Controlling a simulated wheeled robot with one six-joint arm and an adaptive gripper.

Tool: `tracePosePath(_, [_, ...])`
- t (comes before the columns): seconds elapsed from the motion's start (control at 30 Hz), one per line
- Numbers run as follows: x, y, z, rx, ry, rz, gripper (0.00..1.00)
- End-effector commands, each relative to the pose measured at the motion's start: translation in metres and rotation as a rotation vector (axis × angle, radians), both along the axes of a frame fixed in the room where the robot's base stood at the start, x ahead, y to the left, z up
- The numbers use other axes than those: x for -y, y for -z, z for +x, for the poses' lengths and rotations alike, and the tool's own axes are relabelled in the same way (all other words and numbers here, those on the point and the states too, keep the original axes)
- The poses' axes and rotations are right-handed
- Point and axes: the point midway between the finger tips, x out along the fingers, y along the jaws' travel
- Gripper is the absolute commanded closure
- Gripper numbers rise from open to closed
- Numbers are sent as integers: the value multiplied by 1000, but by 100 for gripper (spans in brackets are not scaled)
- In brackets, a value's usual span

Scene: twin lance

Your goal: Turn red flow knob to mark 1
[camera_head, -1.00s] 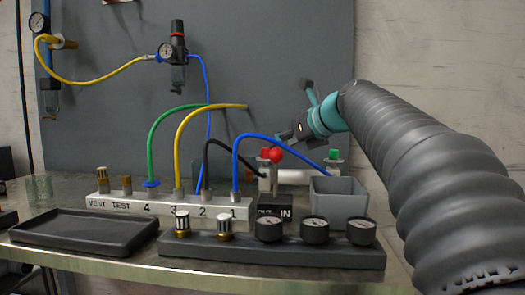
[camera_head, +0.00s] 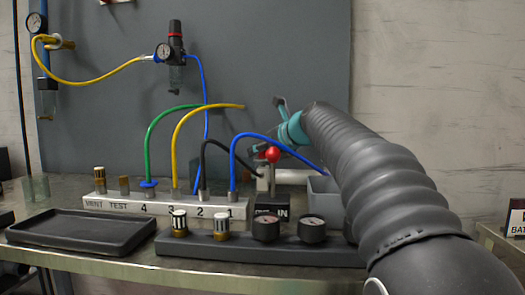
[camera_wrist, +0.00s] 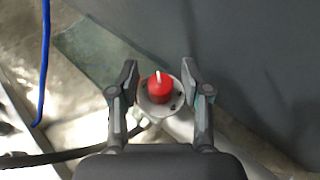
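The red flow knob (camera_wrist: 160,90) shows in the wrist view with a white pointer line at its top, pointing up and slightly left. It sits on a round pale dial (camera_wrist: 159,107) with small dark marks; I cannot read them. My gripper (camera_wrist: 159,70) is open, one finger on each side of the knob, with a visible gap on both sides. The post (camera_head: 262,180) below is pale.
A white manifold (camera_head: 165,205) with coloured hoses stands left of the gripper. A blue hose (camera_head: 265,138) arches close to it. A grey bin (camera_head: 322,190) is partly behind my arm. A rack (camera_head: 250,250) with gauges and a dark tray (camera_head: 80,232) lie in front.

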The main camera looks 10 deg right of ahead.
Motion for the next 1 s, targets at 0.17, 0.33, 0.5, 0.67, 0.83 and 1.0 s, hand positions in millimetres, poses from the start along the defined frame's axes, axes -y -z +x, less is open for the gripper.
tracePosePath(0.17, [0,0,0,0,0,0,100])
tracePosePath(0.33, [0,0,0,0,-1,0,100])
tracePosePath(0.5, [1,-1,0,-2,-28,1,100])
tracePosePath(0.67, [1,-4,0,-1,-101,2,100])
tracePosePath(0.83, [1,-6,0,-3,-221,3,100])
tracePosePath(1.0, [1,-5,1,-3,-351,3,100])
